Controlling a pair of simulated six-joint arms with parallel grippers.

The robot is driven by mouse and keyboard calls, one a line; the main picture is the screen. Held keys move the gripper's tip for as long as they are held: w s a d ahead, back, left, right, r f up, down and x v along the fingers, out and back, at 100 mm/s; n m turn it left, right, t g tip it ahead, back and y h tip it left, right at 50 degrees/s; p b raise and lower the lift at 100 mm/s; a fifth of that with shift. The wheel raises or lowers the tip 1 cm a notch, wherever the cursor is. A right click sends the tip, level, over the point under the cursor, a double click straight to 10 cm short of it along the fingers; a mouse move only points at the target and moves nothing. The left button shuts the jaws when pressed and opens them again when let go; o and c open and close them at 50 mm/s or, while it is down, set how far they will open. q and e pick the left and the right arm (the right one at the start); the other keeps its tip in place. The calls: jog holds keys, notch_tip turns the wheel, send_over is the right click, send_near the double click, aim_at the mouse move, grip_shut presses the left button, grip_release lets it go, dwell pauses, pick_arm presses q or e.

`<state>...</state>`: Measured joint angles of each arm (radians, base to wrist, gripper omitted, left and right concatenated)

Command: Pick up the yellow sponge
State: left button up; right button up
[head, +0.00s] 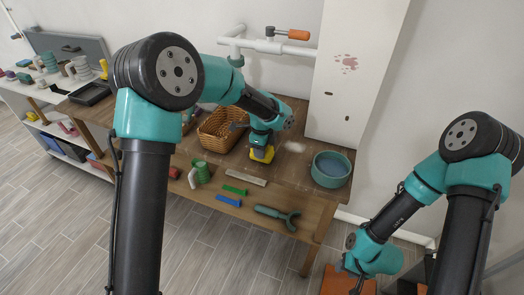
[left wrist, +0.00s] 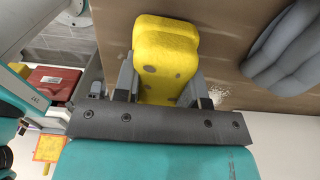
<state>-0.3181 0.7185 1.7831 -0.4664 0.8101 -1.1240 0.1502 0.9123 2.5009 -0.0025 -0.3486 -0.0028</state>
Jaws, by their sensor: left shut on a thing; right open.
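The yellow sponge (head: 262,155) is at my left gripper (head: 261,146), over the wooden table beside the wicker basket. In the left wrist view the sponge (left wrist: 165,50) is yellow with darker spots, and the left gripper's fingers (left wrist: 160,78) are shut on its two sides. Whether the sponge still touches the table cannot be told. My right gripper (head: 356,283) is open at the lower right, near an orange surface and away from the sponge.
White pipes (head: 265,46) and a white panel (head: 350,70) stand behind.

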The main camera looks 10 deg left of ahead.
pick_arm(q)
jog(key=shift+r, duration=1.55)
jog(key=shift+s+r, duration=0.15)
jog(key=shift+s, duration=0.2)
jog(key=s+d+r, duration=0.1)
jog(key=s+d, duration=0.1)
jog(key=s, duration=1.3)
jog(key=shift+d+r, duration=0.15)
jog(key=shift+d, duration=0.25)
jog(key=o, duration=0.4)
jog(key=shift+c, duration=1.3)
